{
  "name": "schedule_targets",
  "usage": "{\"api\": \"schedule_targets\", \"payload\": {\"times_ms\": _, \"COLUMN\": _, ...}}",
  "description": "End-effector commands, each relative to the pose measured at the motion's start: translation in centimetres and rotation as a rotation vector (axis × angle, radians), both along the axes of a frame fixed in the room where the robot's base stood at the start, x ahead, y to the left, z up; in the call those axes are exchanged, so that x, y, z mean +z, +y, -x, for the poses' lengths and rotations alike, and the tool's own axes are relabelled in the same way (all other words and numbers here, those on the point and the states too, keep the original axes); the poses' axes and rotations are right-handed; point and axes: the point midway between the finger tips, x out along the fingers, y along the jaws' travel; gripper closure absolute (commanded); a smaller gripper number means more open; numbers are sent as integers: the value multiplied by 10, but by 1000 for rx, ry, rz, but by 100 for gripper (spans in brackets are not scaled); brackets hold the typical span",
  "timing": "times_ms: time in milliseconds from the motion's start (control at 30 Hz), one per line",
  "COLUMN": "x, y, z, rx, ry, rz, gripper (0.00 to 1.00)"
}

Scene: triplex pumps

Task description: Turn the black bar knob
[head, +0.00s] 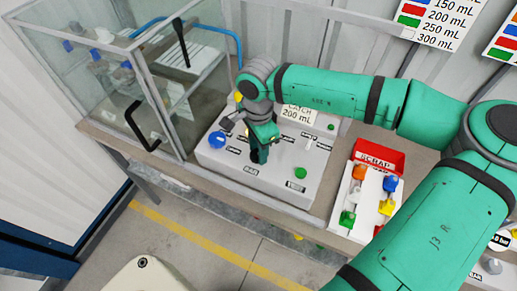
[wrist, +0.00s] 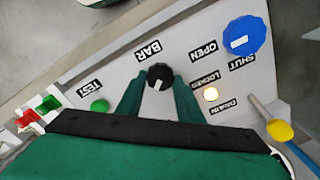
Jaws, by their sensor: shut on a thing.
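The black bar knob (wrist: 159,77) sits on the light grey panel (wrist: 190,62), beside the BAR label, in the wrist view. A white mark on it points toward the bottom of that picture. My gripper (wrist: 159,82) has its two green fingertips on either side of the knob and is shut on it. In the head view my gripper (head: 258,152) reaches down to the front middle of the panel (head: 225,163), and it hides the knob there.
A blue knob (wrist: 244,38) marked OPEN and SHUT, a lit LOCKED lamp (wrist: 211,94), a yellow-ended lever (wrist: 280,130) and a green TEST button (wrist: 99,105) surround the knob. A glass cabinet (head: 110,110) stands left. A red scrap bin (head: 380,152) is right.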

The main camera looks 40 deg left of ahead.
Motion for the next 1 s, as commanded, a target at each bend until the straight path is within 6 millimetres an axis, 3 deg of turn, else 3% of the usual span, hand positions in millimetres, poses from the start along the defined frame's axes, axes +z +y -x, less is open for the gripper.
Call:
{"api": "schedule_targets", "payload": {"times_ms": 600, "x": 1, "y": 3, "z": -1, "rx": 571, "ry": -1, "rz": -2, "gripper": 89}}
{"api": "schedule_targets", "payload": {"times_ms": 1000, "x": 1, "y": 3, "z": 0, "rx": 812, "ry": -2, "rz": 0, "gripper": 89}}
